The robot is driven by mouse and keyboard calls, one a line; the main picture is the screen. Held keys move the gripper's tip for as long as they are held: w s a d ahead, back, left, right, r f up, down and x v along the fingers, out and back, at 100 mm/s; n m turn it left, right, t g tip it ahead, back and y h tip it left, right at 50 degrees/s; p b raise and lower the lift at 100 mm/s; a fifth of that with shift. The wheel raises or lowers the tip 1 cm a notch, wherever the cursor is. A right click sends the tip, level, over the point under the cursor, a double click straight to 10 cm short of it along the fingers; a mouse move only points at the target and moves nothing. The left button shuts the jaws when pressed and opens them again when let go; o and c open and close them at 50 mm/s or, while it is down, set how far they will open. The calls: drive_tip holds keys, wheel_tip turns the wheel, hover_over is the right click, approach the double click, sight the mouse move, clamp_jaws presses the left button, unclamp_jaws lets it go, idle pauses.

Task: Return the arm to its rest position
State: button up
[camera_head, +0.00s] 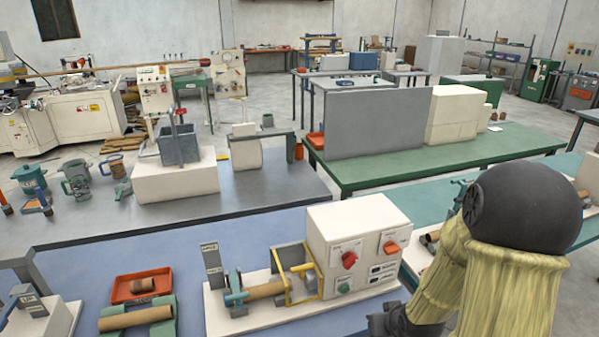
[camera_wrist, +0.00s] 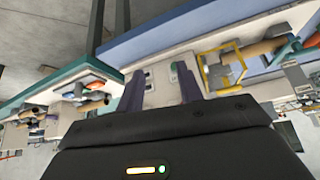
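My arm shows at the right of the head view, with a black rounded joint and pale yellow sleeves. In the wrist view my gripper (camera_wrist: 161,72) has its two dark fingers apart, with nothing between them. The winder's white control box (camera_head: 355,240) stands on the blue bench left of my arm, with red and green knobs on its front. The yellow guard frame (camera_head: 302,284) and a brown tube (camera_head: 265,291) are beside it; the guard also shows in the wrist view (camera_wrist: 222,62). My fingertips are hidden in the head view.
The blue bench (camera_head: 120,252) also holds a red tray (camera_head: 141,287) and a brown tube on a green cradle (camera_head: 136,318). A grey bench with a white block (camera_head: 176,181) stands behind. A green table (camera_head: 385,170) with a grey panel (camera_head: 377,122) is beyond.

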drive_tip(key=s+a+r+m+g, duration=0.1)
drive_tip(key=s+a+r+g, duration=0.2)
drive_tip(key=s+r, duration=0.5)
drive_tip(key=shift+s+a+r+g+h, duration=0.15)
drive_tip(key=shift+s+a+g+h, duration=0.25)
drive_tip(key=shift+s+a, duration=0.4)
